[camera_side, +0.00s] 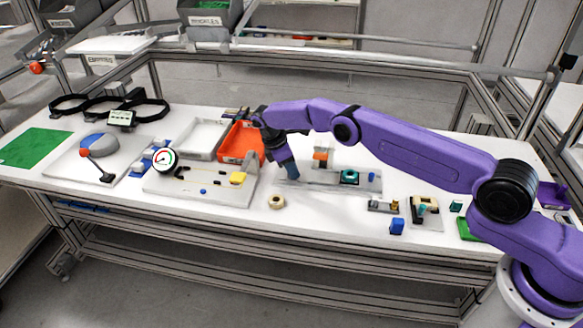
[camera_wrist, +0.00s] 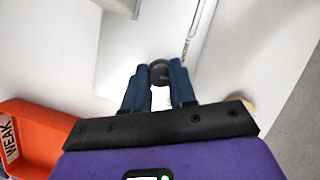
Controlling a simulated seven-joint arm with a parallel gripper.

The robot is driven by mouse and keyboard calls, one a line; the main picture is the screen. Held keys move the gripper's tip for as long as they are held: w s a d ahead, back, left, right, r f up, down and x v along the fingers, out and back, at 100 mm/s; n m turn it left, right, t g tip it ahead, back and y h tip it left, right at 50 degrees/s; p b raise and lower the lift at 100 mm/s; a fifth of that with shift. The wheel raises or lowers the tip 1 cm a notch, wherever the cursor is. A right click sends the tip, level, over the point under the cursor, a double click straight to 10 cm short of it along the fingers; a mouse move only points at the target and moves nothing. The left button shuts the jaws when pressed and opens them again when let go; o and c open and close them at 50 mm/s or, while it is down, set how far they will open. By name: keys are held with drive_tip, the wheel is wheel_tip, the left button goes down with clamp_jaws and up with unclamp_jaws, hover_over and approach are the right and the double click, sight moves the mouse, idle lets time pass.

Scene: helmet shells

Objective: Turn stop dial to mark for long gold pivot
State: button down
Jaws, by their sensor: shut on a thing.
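My gripper (camera_side: 290,172) reaches down over the left end of a grey fixture plate (camera_side: 320,184) in the side view. In the wrist view its two blue fingers (camera_wrist: 159,80) are shut on a dark round knob (camera_wrist: 160,71), which looks like the stop dial. The fingers hide its sides, and I cannot read its marks. In the side view the gripper hides the dial. Small gold-coloured parts (camera_side: 394,207) lie near a small grey block on the right; I cannot tell whether one is the long pivot.
An orange bin (camera_side: 237,143), labelled WEAK in the wrist view (camera_wrist: 40,128), stands left of my gripper. A round gauge (camera_side: 165,160) stands on a white board at left.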

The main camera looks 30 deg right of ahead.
idle(0.5)
drive_tip(key=c, duration=0.9)
unclamp_jaws()
drive_tip(key=shift+v, duration=1.5)
drive_tip(key=shift+r, duration=3.55)
